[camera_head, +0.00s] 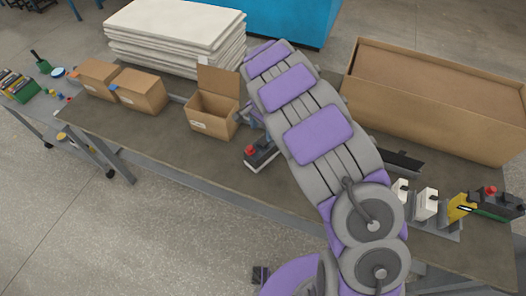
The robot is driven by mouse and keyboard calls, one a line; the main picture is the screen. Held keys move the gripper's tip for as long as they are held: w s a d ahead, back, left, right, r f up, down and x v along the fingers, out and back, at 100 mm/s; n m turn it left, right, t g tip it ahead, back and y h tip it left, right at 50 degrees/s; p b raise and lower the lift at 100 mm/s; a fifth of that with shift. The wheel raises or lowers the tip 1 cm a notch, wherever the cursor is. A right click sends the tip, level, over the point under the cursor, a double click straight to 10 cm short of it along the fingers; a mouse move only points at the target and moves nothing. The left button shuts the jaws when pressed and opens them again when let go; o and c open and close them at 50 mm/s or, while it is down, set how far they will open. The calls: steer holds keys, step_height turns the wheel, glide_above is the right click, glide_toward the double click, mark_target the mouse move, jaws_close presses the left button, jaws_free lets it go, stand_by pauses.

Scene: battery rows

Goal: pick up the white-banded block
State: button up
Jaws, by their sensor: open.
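A small dark block (261,156) with a red knob on top and a pale band low on its side stands on the brown tabletop, left of my arm. It looks like the white-banded block, though the band is small in this view. My gripper (250,116) is mostly hidden behind the end of my purple and grey arm. Only a bit of it shows, just above and behind the block, between it and an open carton. I see nothing held in it. I cannot tell the gap between gripper and block.
The open small carton (214,110) stands close behind the block. Two more cartons (139,90) are farther left. White stacked sheets (176,27) and a large cardboard box (435,105) line the back. Another dark block (495,204) with a red knob is at right. The table's front left is clear.

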mark_target(264, 140)
steer(key=f, duration=0.2)
steer(key=d+f+b, duration=0.1)
steer(key=f, duration=0.1)
steer(key=shift+s+f+b, duration=0.2)
steer(key=shift+f+b, duration=0.1)
steer(key=shift+a+f, duration=0.15)
steer(key=shift+f, duration=0.05)
steer(key=shift+a+r, duration=0.1)
steer(key=shift+a, duration=0.05)
steer(key=c, duration=0.7)
jaws_close()
steer(key=shift+w, duration=0.1)
